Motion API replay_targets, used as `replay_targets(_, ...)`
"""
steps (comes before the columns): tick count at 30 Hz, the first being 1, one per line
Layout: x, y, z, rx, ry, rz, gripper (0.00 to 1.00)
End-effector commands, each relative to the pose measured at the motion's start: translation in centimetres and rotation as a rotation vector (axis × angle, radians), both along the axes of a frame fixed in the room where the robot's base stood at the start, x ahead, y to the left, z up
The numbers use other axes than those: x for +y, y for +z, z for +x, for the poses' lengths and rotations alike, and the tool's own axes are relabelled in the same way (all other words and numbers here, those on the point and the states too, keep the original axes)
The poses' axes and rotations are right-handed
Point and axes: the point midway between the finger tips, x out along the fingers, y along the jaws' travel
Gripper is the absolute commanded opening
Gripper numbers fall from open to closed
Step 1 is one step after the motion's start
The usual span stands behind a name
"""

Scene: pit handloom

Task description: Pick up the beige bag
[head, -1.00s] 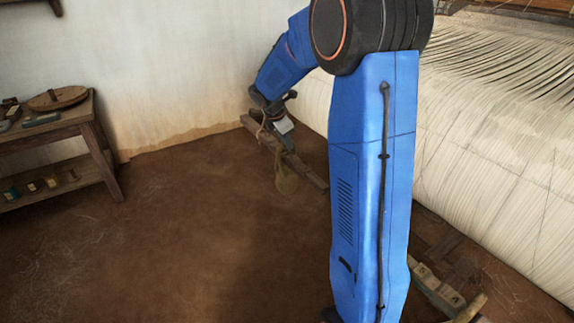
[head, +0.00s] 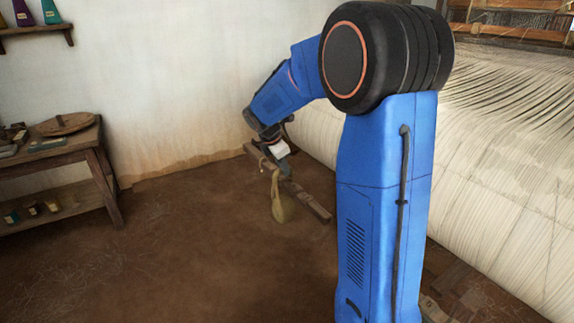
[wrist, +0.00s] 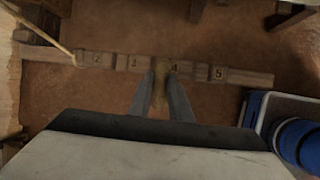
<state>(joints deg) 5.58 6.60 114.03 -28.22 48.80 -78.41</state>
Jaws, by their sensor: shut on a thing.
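The beige bag (head: 284,207) hangs below my gripper (head: 279,168) in the head view, a rounded sack with a narrow looped neck. My gripper points down and is shut on the neck of the bag. In the wrist view the bag (wrist: 160,88) shows only as a narrow tan strip between the two fingertips, and the rest of it is hidden. I cannot tell for sure whether its bottom clears the floor.
A wooden beam (head: 312,204) lies behind the bag; the wrist view shows a numbered board (wrist: 100,59) beyond the fingers. The white-threaded loom (head: 500,150) fills the right. A wooden table (head: 75,140) stands left. Brown floor between is clear.

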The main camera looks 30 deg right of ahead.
Motion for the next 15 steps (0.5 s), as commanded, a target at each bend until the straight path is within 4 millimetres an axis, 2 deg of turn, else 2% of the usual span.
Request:
replay_targets(9, 5.9, 0.2, -2.9, -0.003, 0.006, -0.001, 0.00)
replay_targets(15, 9.2, 0.2, -4.6, -0.003, 0.005, 0.000, 0.00)
